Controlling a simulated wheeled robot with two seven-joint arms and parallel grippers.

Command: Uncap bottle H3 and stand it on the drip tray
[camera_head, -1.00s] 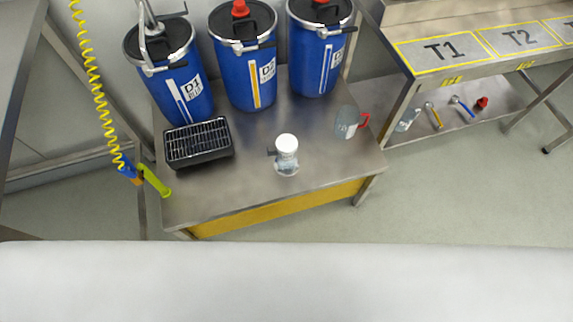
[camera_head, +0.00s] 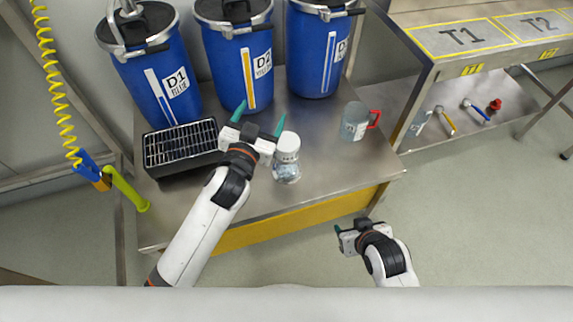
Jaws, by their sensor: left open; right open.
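A clear bottle (camera_head: 286,173) with a white cap (camera_head: 288,147) stands upright on the steel table. Its label is too small to read. The black drip tray (camera_head: 150,168) with a metal grille lies on the table's left side. My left gripper (camera_head: 259,118) is open and empty, with teal fingertips pointing away from me. It is between the tray and the bottle in the picture, its right fingertip just beyond and left of the cap. I cannot tell whether it touches. My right gripper (camera_head: 351,230) is open and empty in front of the table's front edge, right of the bottle.
Blue drums D1 (camera_head: 152,75), D2 (camera_head: 245,70) and another (camera_head: 313,60) stand behind. A clear jug (camera_head: 353,122) with a red handle is right of the bottle. A yellow coiled hose (camera_head: 55,90) hangs at left. A bench marked T1 (camera_head: 462,37) stands at right.

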